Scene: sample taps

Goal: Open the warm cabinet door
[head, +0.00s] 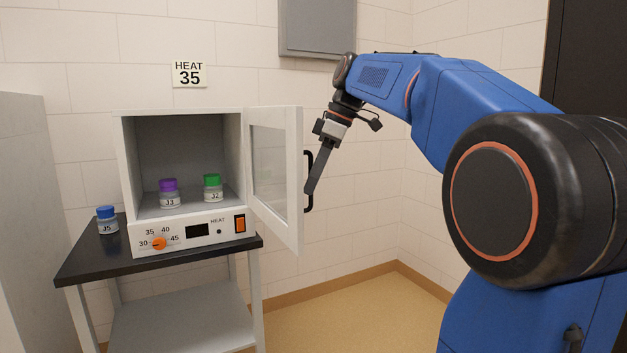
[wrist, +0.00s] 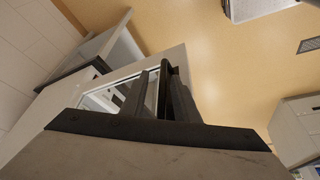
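The white warm cabinet (head: 183,114) stands on a small table with its door (head: 274,175) swung wide open to the right. The door has a window and a black bar handle (head: 308,208) on its outer face. My gripper (head: 311,188) is at that handle, pointing down. In the wrist view, the fingers of my gripper (wrist: 160,95) are apart, and the dark handle (wrist: 164,78) shows between them, with a gap beside the left finger. Whether either finger touches the handle is hard to see.
Inside the cabinet stand a purple-capped jar J3 (head: 169,195) and a green-capped jar J2 (head: 213,189). A blue-capped jar J5 (head: 107,220) stands on the black tabletop (head: 90,258), left of the cabinet. A grey wall box (head: 317,27) hangs above. The floor right of the table is clear.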

